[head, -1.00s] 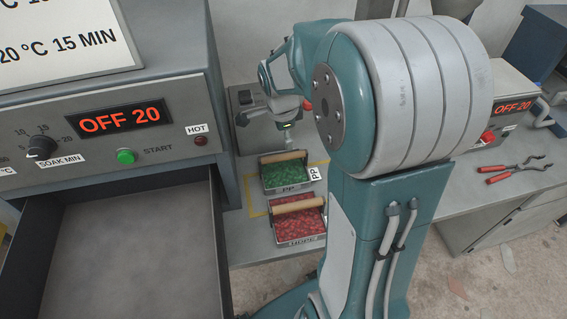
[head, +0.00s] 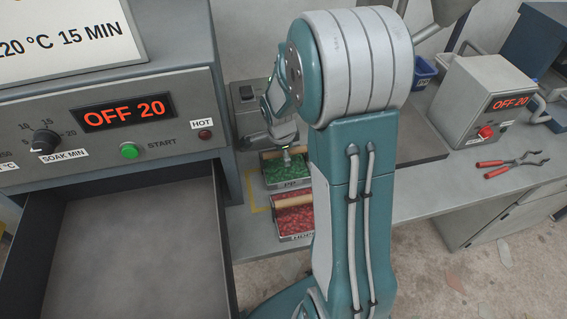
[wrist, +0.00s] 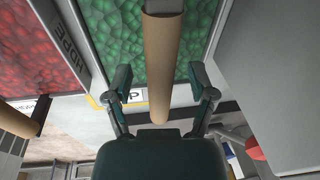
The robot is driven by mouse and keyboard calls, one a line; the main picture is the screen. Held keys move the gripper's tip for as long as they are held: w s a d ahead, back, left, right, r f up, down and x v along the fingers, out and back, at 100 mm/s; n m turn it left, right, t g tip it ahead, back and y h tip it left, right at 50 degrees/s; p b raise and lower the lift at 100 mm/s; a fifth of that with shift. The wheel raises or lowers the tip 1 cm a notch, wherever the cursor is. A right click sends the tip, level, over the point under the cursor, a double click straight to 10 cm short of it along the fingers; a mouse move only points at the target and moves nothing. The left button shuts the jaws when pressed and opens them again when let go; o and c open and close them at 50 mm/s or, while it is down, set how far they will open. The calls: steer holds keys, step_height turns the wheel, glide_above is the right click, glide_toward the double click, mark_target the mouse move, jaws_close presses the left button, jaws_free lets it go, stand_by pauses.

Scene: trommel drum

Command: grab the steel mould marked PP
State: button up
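The steel mould marked PP (head: 284,187) stands on the bench in the head view, filled with green pieces. Its wooden handle (wrist: 163,55) runs down the middle of the wrist view. My gripper (wrist: 160,78) is open, with one finger on each side of that handle and gaps visible on both sides. In the head view my gripper (head: 287,157) is above the PP mould. My arm hides the mould's right part there. The letter P shows partly behind the handle in the wrist view.
A second mould with red pieces, marked HDPE (head: 297,237), stands right in front of the PP mould. An oven with an open drawer (head: 222,235) is at left. A grey control box (head: 490,95) and red-handled tongs (head: 515,165) are at right.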

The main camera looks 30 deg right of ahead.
jaws_close()
steer(key=shift+d, duration=0.15)
